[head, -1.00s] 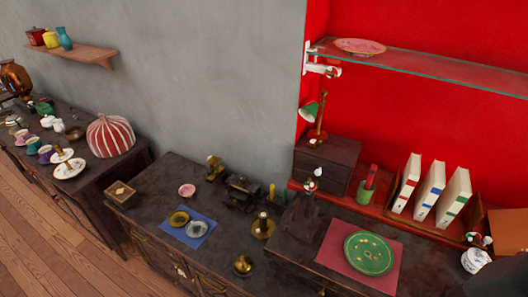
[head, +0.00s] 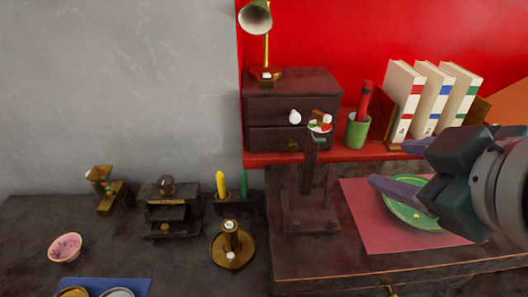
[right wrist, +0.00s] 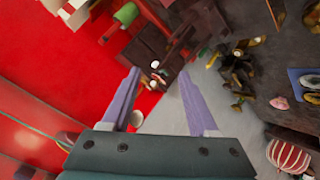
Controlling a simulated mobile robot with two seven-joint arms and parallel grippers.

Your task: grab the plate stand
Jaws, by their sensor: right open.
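The plate stand appears to be the dark wooden upright piece (head: 308,212) on the dark tabletop, in front of the small drawer chest in the head view. It stands empty, left of a green plate (head: 397,207) that lies flat on a red mat (head: 365,222). My right gripper (head: 372,162) comes in from the right, above the plate and mat, apart from the stand and to its right. Its purple fingers are open with nothing between them, as the right wrist view (right wrist: 160,76) also shows. I cannot pick out the stand surely there. My left gripper is not in view.
Behind the stand are a drawer chest (head: 290,108) with a lamp (head: 262,40), a green cup (head: 357,131) and several books (head: 430,100). A brass candle holder (head: 232,250) and candles (head: 221,186) stand to its left.

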